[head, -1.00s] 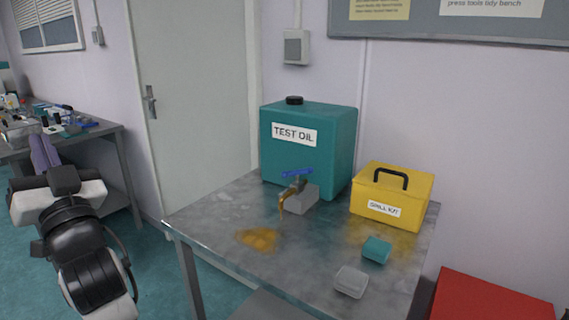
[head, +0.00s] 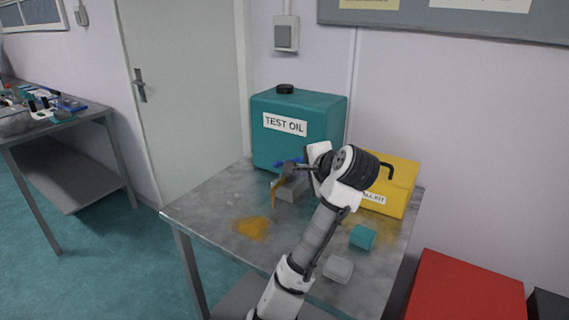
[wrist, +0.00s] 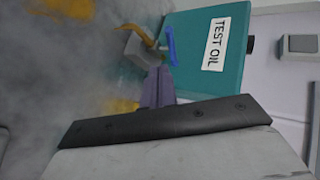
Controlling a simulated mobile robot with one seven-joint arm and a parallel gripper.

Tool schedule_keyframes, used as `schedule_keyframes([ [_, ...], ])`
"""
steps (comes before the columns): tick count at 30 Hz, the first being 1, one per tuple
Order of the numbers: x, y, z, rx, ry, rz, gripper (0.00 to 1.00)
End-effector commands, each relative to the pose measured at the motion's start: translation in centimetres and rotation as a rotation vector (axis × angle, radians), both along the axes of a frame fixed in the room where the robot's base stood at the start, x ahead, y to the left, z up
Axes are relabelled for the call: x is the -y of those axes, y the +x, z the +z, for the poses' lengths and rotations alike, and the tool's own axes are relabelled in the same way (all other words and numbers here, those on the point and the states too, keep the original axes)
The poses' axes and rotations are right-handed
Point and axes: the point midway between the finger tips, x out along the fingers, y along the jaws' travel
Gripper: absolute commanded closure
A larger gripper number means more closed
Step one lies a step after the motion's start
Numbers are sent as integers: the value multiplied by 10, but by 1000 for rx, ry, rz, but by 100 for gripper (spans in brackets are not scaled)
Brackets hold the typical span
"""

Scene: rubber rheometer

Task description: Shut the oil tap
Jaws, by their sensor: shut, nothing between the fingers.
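The teal test oil container (head: 335,118) stands at the back of the metal table. Its tap has a blue lever (head: 287,162), partly hidden in the head view by my arm. In the wrist view the blue lever (wrist: 171,47) shows lengthwise beside the container's label. Amber oil (head: 276,188) runs from the spout past a grey block (head: 290,193), and it also shows in the wrist view (wrist: 138,33). An oil puddle (head: 252,228) lies on the tabletop. My gripper (wrist: 160,72) is shut and empty, its purple fingertips close to the tap; I cannot tell whether they touch it.
A yellow spill kit box (head: 403,180) stands right of the tap, partly behind my arm. A teal block (head: 362,237) and a grey block (head: 338,269) lie near the table's right side. A red box (head: 465,290) stands at lower right.

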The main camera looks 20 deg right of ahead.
Motion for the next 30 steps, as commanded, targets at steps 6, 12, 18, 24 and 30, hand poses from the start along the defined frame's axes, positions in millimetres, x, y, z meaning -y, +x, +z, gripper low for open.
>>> schedule_keyframes([
  [6,-1,8,-7,-1,-1,2,100],
  [12,-4,37,-27,-1,-2,5,100],
  [18,-6,76,-48,-1,-2,5,100],
  [24,-7,108,-50,1,-3,2,100],
  [30,-8,124,-50,1,-3,2,100],
])
